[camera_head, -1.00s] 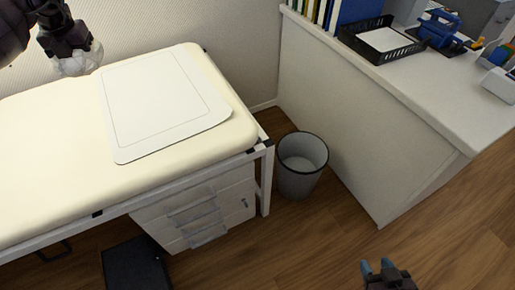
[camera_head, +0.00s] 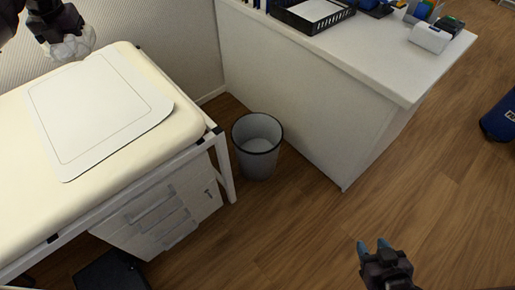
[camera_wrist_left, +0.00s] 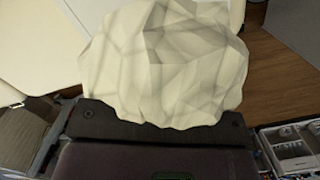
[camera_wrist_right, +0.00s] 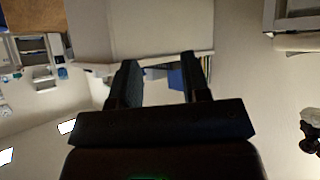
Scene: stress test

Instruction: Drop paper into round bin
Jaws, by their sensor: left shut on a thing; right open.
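A crumpled white paper ball (camera_head: 72,46) is held in my left gripper (camera_head: 62,36) at the upper left of the head view, above the cream bed. The paper ball (camera_wrist_left: 165,62) fills much of the left wrist view and hides the fingertips. The round bin (camera_head: 258,150), grey with a dark rim, stands on the wood floor between the bed and the white counter. The left gripper is well to the left of the bin and higher. My right gripper (camera_head: 374,247) is open and empty at the lower right, above the floor; its two fingers (camera_wrist_right: 160,82) show apart in the right wrist view.
The cream bed (camera_head: 185,118) has a white board (camera_head: 95,110) on it and a drawer unit (camera_head: 165,215) below. A white counter (camera_head: 310,95) with a black tray (camera_head: 312,14) stands behind the bin. A blue object (camera_head: 500,118) lies at the right. Floor right of the bin is clear.

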